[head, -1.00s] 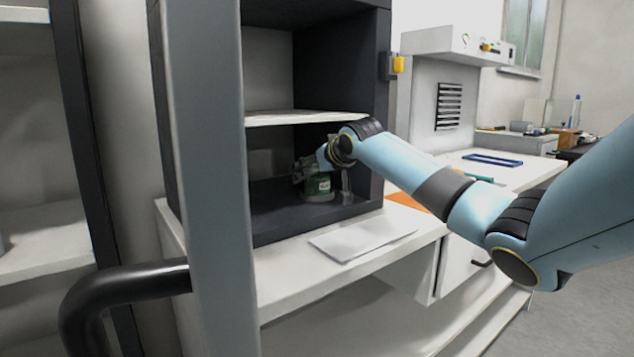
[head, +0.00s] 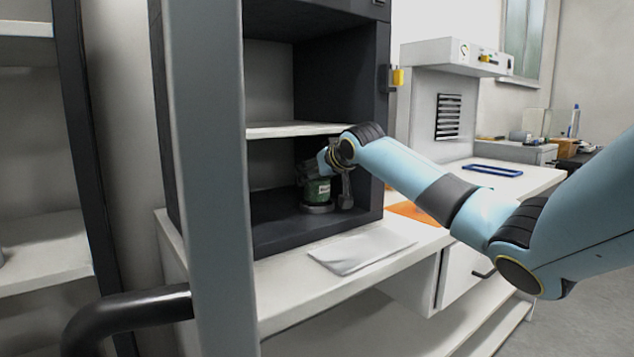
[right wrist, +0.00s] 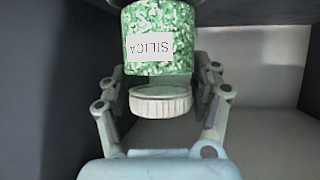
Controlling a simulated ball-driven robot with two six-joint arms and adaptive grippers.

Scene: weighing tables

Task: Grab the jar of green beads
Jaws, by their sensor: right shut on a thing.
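The jar of green beads (head: 318,189) stands upright in the lower compartment of the dark cabinet (head: 275,225). In the right wrist view the jar (right wrist: 160,30) shows green beads and a label reading SILICA, inverted in the picture, with a pale ribbed lid (right wrist: 160,101). My right gripper (head: 327,180) reaches in from the right and is shut on the jar, a finger on each side. Its fingertips are partly hidden by the jar. I cannot tell whether the jar touches the cabinet floor. My left gripper is not in view.
A pale shelf (head: 300,130) is close above my right gripper. The cabinet's right wall stands beside it. A grey upright (head: 205,180) with a black handle (head: 125,300) is at the left. A white sheet (head: 360,250) and an orange sheet (head: 412,212) lie on the worktop.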

